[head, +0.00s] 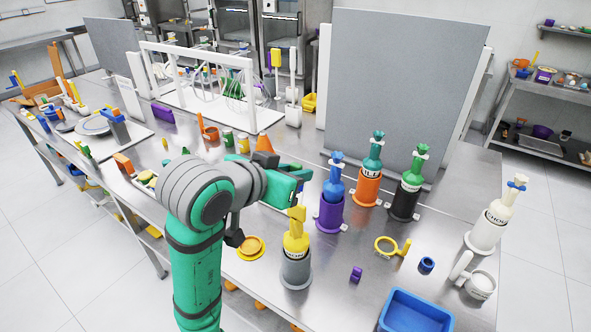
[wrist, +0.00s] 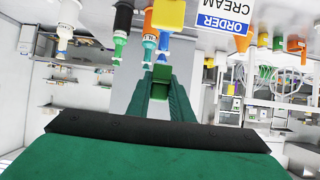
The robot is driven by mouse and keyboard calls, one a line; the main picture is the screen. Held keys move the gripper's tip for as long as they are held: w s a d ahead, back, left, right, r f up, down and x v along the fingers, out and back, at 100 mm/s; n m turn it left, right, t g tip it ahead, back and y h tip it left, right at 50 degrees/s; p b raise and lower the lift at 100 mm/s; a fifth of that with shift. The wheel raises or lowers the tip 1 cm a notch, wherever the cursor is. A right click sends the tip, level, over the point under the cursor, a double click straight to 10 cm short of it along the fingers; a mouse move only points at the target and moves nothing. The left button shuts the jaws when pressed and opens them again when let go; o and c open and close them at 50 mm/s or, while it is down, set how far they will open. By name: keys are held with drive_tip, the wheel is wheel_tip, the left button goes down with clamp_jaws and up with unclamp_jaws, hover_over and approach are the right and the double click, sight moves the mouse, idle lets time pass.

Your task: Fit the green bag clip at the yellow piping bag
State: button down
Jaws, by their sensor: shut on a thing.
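The yellow piping bag (head: 296,237) stands upright in a grey holder (head: 295,271) near the front of the steel table. Its yellow top (wrist: 168,14) shows at the upper edge of the wrist view. My green gripper (head: 303,179) is above and behind the bag in the head view, apart from it as far as I can see. In the wrist view my gripper (wrist: 161,82) is shut on the green bag clip (wrist: 161,73), held between the fingertips. In the head view I cannot tell the clip from the green fingers.
Blue (head: 334,186), teal (head: 372,160), green (head: 411,178) and white (head: 494,221) bags stand in holders to the right. A yellow ring (head: 386,246), a small purple piece (head: 356,274) and a blue tray (head: 415,313) lie nearby. A grey panel (head: 399,95) stands behind.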

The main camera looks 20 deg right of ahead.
drive_tip(key=shift+d+f, duration=0.1)
drive_tip(key=shift+f, duration=2.3)
drive_tip(key=shift+s+f, duration=0.1)
drive_tip(key=shift+f, duration=0.05)
drive_tip(key=shift+f, duration=1)
drive_tip(key=shift+r, duration=0.2)
idle(1.0)
idle(0.7)
